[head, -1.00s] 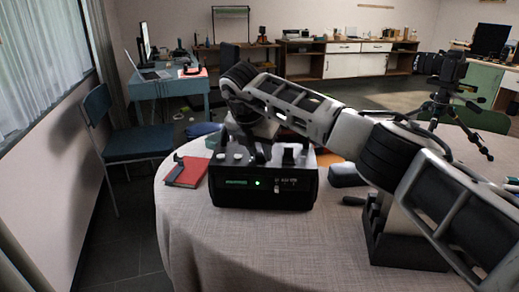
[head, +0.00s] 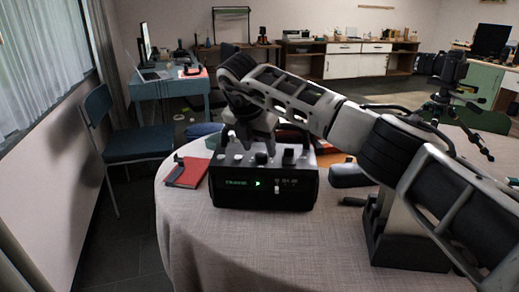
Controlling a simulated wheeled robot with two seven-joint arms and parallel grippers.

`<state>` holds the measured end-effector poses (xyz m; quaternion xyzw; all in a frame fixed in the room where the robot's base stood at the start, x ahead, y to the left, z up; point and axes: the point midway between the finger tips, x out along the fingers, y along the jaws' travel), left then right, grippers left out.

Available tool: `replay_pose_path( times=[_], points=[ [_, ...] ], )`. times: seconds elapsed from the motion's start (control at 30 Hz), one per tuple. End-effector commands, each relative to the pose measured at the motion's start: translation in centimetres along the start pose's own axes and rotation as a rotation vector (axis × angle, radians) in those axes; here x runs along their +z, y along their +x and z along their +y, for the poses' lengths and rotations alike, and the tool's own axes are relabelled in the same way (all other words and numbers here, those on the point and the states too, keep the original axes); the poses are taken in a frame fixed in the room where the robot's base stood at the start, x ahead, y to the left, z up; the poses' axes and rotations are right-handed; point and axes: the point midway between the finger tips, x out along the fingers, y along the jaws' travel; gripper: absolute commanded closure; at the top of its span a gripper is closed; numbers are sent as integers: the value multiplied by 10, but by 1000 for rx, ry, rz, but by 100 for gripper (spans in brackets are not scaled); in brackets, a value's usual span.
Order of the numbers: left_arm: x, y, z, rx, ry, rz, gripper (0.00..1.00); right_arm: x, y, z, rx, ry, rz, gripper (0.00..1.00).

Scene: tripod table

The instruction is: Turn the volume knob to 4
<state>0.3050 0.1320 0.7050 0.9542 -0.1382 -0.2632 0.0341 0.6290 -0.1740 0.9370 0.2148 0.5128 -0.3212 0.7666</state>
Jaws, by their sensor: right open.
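A black box-shaped device (head: 300,190) stands on the round cloth-covered table. Its front has a green lit display (head: 236,182) and small controls at right. Several knobs stand on its top, among them a dark one (head: 261,158) near the middle and a taller dark one (head: 289,155) to the right. Any volume marking is too small to read. My right gripper (head: 247,148) points down over the back of the top, with its fingers apart behind the knobs. I cannot tell whether it touches any knob. My left gripper is not in view.
A red notebook (head: 188,172) lies left of the device. A dark case (head: 347,176) lies to the right, and a camera on a small tripod (head: 446,95) stands at the right back. The tablecloth (head: 260,245) in front is clear.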

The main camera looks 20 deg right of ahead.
Motion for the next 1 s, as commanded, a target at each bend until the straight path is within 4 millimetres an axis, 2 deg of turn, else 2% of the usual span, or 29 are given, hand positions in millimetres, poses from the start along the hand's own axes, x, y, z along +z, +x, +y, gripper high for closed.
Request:
replay_pose_path(
  times=[0.3,0.5,0.7,1.0],
  points=[
    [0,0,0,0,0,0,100,1,-79,1,4,0,-5,50],
    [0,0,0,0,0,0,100,0,-118,0,2,2,-4,50],
    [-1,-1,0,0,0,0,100,0,-137,0,1,2,-2,50],
    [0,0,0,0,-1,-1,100,0,-140,0,0,2,-2,50]
  ],
)
